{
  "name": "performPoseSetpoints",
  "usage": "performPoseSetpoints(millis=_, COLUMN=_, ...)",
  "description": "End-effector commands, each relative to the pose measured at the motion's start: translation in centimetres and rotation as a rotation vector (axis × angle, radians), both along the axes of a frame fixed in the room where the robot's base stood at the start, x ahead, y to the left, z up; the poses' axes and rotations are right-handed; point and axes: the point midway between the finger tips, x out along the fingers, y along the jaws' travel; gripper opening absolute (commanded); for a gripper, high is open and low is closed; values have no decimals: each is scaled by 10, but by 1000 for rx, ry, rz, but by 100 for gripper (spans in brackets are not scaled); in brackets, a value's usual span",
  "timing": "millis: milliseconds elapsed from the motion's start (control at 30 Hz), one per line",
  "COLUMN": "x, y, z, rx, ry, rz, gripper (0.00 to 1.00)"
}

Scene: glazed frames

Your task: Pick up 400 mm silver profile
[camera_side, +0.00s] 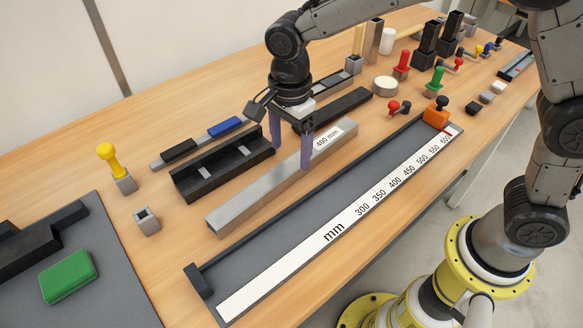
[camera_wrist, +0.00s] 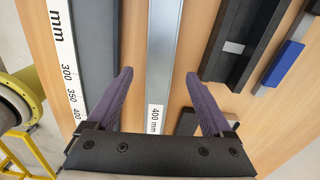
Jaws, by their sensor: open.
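The 400 mm silver profile (camera_side: 255,195) is a long grey metal bar with a white "400 mm" label. It lies on the wooden table between the black holder and the measuring tray. My gripper (camera_side: 292,158) is over its labelled half, pointing down, with purple fingers apart. In the wrist view the profile (camera_wrist: 163,60) runs lengthwise between the two fingertips of my gripper (camera_wrist: 160,75), with a gap on each side. The gripper is open and empty. I cannot tell exactly how high the fingertips are above the table.
The measuring tray (camera_side: 240,252) with its mm scale (camera_side: 285,268) lies in front. A black holder (camera_side: 215,172) lies behind the profile, with blue (camera_side: 225,127) and black-handled tools beyond. A yellow-handled piece (camera_side: 110,158) and small metal block (camera_side: 147,221) stand left. An orange stop (camera_side: 436,113) sits at the tray's far end.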

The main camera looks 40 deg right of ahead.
Motion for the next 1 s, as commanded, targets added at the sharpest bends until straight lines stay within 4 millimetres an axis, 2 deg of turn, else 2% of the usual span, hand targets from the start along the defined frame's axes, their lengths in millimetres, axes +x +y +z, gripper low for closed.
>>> performPoseSetpoints(millis=400, x=-1, y=-3, z=-49, rx=-1, ry=3, rz=0, gripper=85)
performPoseSetpoints(millis=700, x=0, y=-3, z=-53, rx=0, ry=1, rz=0, gripper=85)
performPoseSetpoints(millis=767, x=0, y=-3, z=-53, rx=0, ry=0, rz=0, gripper=76)
performPoseSetpoints(millis=1000, x=0, y=-3, z=-53, rx=0, ry=0, rz=0, gripper=33)
